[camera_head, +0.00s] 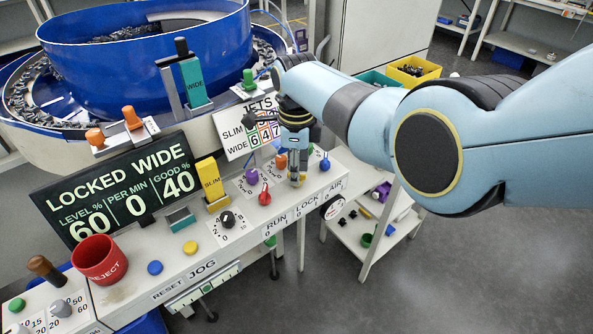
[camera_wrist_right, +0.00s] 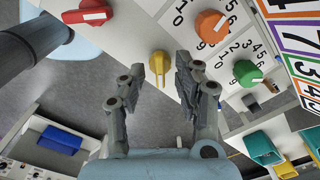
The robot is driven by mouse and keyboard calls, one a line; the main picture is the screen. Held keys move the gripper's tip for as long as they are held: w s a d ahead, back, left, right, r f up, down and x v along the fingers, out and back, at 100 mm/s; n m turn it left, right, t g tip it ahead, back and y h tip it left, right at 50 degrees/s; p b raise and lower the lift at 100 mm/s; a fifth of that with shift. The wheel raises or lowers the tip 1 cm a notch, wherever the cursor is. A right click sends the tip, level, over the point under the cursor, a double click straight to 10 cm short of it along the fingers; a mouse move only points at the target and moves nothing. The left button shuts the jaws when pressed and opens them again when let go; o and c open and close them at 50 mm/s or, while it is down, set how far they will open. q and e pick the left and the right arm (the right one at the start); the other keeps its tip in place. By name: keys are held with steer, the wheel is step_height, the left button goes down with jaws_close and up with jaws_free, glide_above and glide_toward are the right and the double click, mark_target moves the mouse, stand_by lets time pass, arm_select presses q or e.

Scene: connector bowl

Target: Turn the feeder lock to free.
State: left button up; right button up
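The feeder lock is the yellow knob (camera_wrist_right: 159,64) on the white panel (camera_head: 225,246), above the word LOCK, between the red RUN knob (camera_head: 264,195) and the blue AIR knob (camera_head: 325,162). In the head view my right gripper (camera_head: 296,165) points down over it and hides most of it. In the right wrist view my right gripper (camera_wrist_right: 157,78) is open, its fingers on either side of the yellow knob; I cannot tell whether they touch it. The display (camera_head: 124,190) reads LOCKED WIDE. My left gripper is not in view.
Purple (camera_head: 251,176), orange (camera_head: 281,160) and green (camera_wrist_right: 246,72) jet knobs stand close behind the lock. A black dial (camera_head: 228,219) and a red REJECT cup (camera_head: 99,260) are further left. The blue feeder bowl (camera_head: 150,60) is behind. Floor in front is open.

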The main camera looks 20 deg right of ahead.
steer(key=shift+f, duration=0.15)
steer(key=shift+c, duration=0.3)
jaws_close()
steer(key=shift+n, duration=0.3)
steer(key=shift+n+p, duration=0.4)
steer(key=shift+n, duration=0.6)
steer(key=n, duration=0.3)
steer(key=shift+n+p, duration=0.3)
steer(key=shift+p, duration=0.05)
steer(key=n, duration=0.6)
steer(key=shift+p, duration=0.4)
steer(key=n, duration=0.5)
steer(key=shift+n, duration=0.3)
